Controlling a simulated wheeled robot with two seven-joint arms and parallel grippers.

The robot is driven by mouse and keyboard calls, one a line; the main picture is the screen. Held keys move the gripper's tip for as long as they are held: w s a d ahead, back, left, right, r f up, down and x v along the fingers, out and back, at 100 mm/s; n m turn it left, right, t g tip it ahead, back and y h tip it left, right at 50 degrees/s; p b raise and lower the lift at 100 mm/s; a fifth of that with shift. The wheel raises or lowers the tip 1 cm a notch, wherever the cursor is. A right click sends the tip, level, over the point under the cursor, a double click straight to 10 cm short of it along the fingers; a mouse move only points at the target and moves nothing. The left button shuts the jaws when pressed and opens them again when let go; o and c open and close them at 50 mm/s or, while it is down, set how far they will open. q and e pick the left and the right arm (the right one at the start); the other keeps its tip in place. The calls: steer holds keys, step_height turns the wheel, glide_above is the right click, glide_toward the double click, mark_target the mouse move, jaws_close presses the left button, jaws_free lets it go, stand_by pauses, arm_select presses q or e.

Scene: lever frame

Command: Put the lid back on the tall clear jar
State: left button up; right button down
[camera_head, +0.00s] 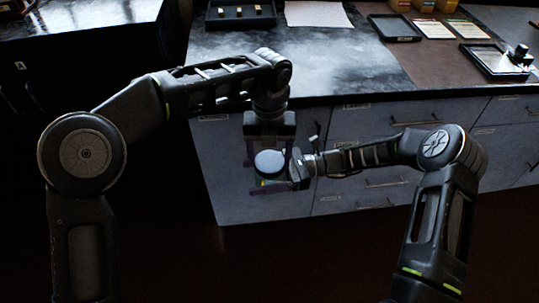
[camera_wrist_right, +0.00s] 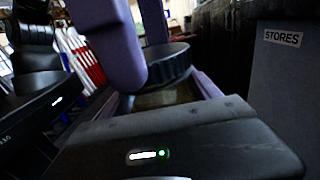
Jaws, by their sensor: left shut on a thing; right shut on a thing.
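The round lid (camera_head: 268,162) shows pale grey-blue on top in the head view, between the fingers of my left gripper (camera_head: 270,152), which is shut on it from above. In the right wrist view the lid (camera_wrist_right: 170,63) has a dark ribbed rim. The clear jar (camera_wrist_right: 165,97) is just below it, between the purple fingers of my right gripper (camera_head: 270,184), which is shut on it from the right. The lid is over the jar's mouth; I cannot tell whether it is seated. In the head view the lid and fingers hide most of the jar.
Both grippers are in front of the grey drawer cabinet (camera_head: 350,200), off the worktop (camera_head: 330,60). On the worktop are a black tray with small blocks (camera_head: 240,14), a white sheet (camera_head: 318,13) and a dark tray (camera_head: 394,27). The worktop's front middle is clear.

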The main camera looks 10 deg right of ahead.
arm_select(q)
steer(key=o, duration=1.4)
step_height(320, 180, up, 5)
steer(key=shift+r, duration=0.1)
steer(key=shift+s+d+r, duration=0.1)
steer(key=shift+s+r, duration=0.05)
steer(key=shift+r, duration=1)
